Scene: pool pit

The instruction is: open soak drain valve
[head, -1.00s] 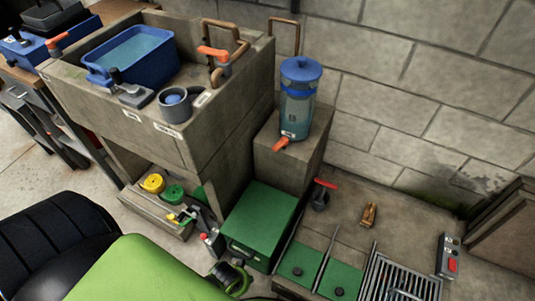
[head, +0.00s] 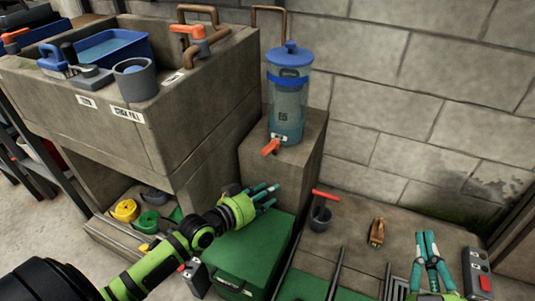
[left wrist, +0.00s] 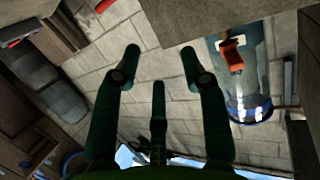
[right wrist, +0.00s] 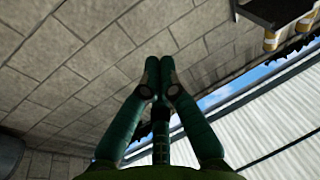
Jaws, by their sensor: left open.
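Several red or orange handles show, and I cannot tell which one is the soak drain valve. A red T-handled valve (head: 322,205) stands on the low ledge. An orange tap (head: 271,147) sits at the foot of the clear dispenser (head: 289,95); it also shows in the left wrist view (left wrist: 232,55). An orange lever (head: 188,29) is on the sink's copper pipe. My left gripper (head: 270,194) is open and empty, above the green box, below the dispenser and left of the T-handled valve. My right gripper (head: 427,240) is shut and empty, its fingertips together, right of the brass fitting.
The concrete sink (head: 185,110) with a blue tub (head: 112,47) and a grey cup (head: 135,80) stands at left. A green box (head: 250,255) is under my left arm. A brass fitting (head: 377,232) and a grey switch box (head: 477,272) are at right. The block wall closes the back.

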